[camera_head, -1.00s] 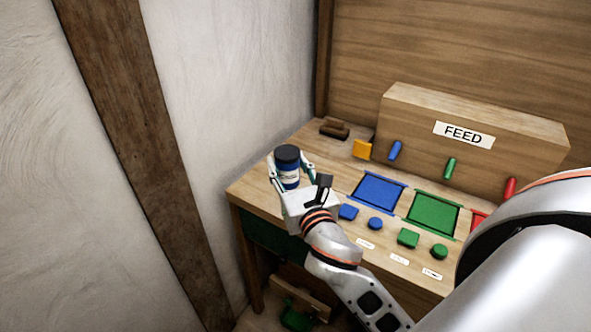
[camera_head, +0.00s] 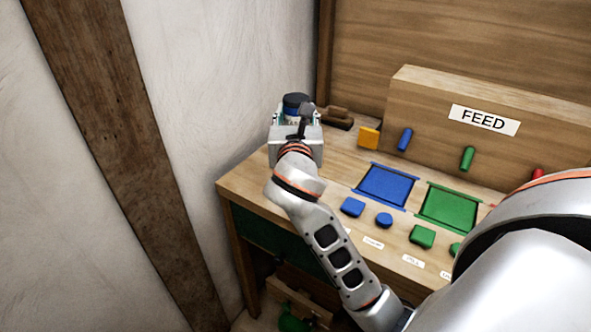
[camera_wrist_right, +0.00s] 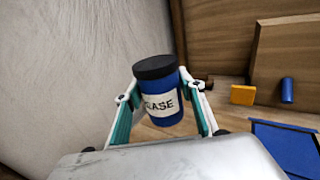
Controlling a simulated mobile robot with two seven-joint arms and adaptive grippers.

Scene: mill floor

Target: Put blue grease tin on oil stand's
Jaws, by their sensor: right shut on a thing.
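The blue grease tin (camera_wrist_right: 158,92) has a black lid and a white label ending in "EASE". In the head view the tin (camera_head: 294,104) shows just past my right gripper (camera_head: 295,118), at the back left of the bench. My right gripper is shut on the tin, with a finger on each side in the right wrist view (camera_wrist_right: 160,112). The tin looks upright; its base is partly hidden by the gripper, so I cannot tell whether it touches the bench. No part is clearly marked as the oil stand. My left gripper is out of view.
The wooden bench (camera_head: 330,172) stands against the wall. A brown block (camera_head: 334,117) and an orange block (camera_head: 369,137) are right of the tin. Blue (camera_head: 386,187) and green (camera_head: 449,207) trays lie before the FEED box (camera_head: 480,100). The left wall is close.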

